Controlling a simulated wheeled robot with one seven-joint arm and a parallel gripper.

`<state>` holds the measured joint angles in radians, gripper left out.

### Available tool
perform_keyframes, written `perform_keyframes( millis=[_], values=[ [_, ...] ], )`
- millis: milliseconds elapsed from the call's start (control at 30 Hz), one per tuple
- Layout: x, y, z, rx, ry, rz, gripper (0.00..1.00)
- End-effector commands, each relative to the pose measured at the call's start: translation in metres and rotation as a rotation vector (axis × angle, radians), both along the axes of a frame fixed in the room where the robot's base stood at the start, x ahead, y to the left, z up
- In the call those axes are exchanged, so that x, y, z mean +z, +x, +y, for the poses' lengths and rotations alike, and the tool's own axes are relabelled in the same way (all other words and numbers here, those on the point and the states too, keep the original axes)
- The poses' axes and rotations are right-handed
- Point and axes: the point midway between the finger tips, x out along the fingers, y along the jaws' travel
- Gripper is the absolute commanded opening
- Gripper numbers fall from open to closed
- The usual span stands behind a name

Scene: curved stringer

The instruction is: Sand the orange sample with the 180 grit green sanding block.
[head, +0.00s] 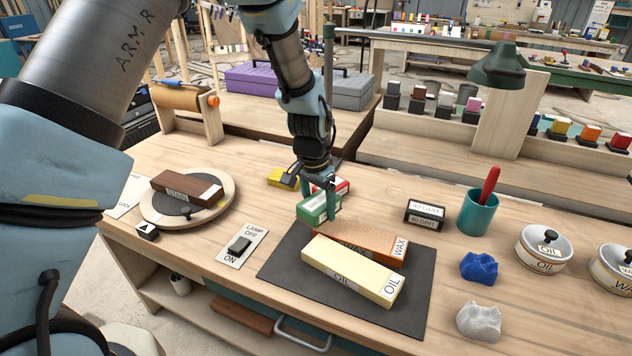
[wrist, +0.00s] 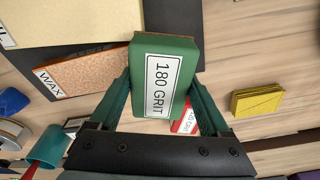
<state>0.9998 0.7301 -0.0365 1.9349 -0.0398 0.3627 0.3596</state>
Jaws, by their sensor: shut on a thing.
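My gripper (head: 320,197) is shut on the green sanding block (head: 312,208). In the wrist view the block (wrist: 163,75) shows its "180 GRIT" label between the two fingers. The orange sample (head: 372,236), labelled WAX, lies on the dark mat (head: 408,309), partly hidden behind the pale OIL sample (head: 345,271). The orange sample also shows in the wrist view (wrist: 88,75), to the left of the block. The block is at the back left end of the orange sample; I cannot tell whether they touch.
A black 80 grit block (head: 424,214), a teal cup (head: 479,212), blue (head: 478,268) and white crumpled cloths (head: 479,320) and an OIL pot (head: 543,249) stand right. A turntable (head: 152,207) holds a dark sample at left.

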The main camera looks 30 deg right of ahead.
Motion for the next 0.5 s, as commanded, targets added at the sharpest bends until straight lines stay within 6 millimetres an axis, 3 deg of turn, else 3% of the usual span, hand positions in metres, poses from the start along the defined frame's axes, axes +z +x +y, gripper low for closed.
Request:
perform_keyframes(
  millis=[500],
  values=[
    [0.05, 0.007, -0.004, 0.005, -0.002, -0.001, 0.0]
  ],
)
